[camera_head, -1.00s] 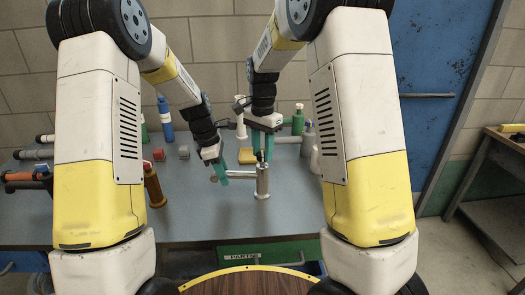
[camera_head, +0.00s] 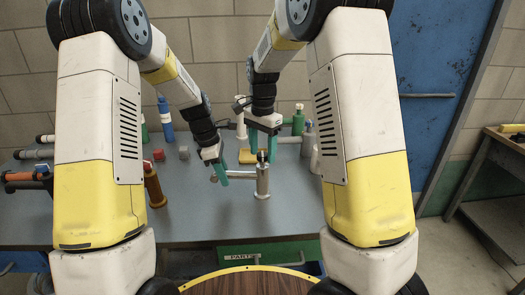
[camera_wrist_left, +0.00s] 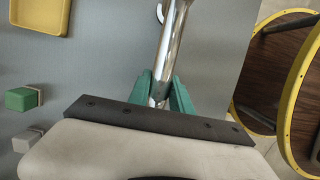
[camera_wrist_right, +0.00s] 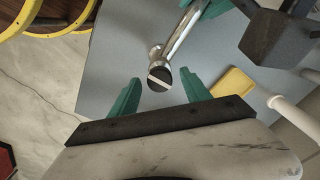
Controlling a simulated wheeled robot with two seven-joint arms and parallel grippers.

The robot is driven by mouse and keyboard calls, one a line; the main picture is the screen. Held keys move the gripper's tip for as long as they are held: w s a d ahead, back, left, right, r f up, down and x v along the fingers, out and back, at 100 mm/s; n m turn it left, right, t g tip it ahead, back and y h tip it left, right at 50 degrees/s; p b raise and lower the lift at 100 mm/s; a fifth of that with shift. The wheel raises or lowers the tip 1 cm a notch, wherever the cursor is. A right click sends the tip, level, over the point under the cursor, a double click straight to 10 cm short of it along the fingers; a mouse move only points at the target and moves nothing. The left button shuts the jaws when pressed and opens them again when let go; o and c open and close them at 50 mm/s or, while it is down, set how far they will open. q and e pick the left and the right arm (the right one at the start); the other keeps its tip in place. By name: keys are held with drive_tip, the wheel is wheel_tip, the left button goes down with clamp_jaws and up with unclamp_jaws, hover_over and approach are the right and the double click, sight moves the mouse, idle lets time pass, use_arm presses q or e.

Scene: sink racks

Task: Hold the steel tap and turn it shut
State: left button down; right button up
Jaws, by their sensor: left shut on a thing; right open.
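The steel tap (camera_head: 263,183) stands upright on the bench, its spout pointing left. Its black knob (camera_head: 262,156) sits on top; in the right wrist view the knob (camera_wrist_right: 160,79) shows a pale stripe across its face. My left gripper (camera_head: 220,174) is shut on the spout near its free end; the left wrist view shows the spout (camera_wrist_left: 163,65) between the green fingers (camera_wrist_left: 161,92). My right gripper (camera_head: 258,155) is open above the tap, with its fingers on either side of the knob but apart from it. In the right wrist view the knob lies just beyond the fingertips (camera_wrist_right: 160,88).
A yellow tray (camera_head: 247,156) lies behind the tap. A brown bottle-like post (camera_head: 154,188) stands to the left. Grey cylinders (camera_head: 308,140) stand at the right. The bench front is clear.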

sight(262, 154)
wheel_tip(262, 154, up, 12)
idle(0.5)
use_arm(q)
drive_tip(key=c, duration=1.1)
unclamp_jaws()
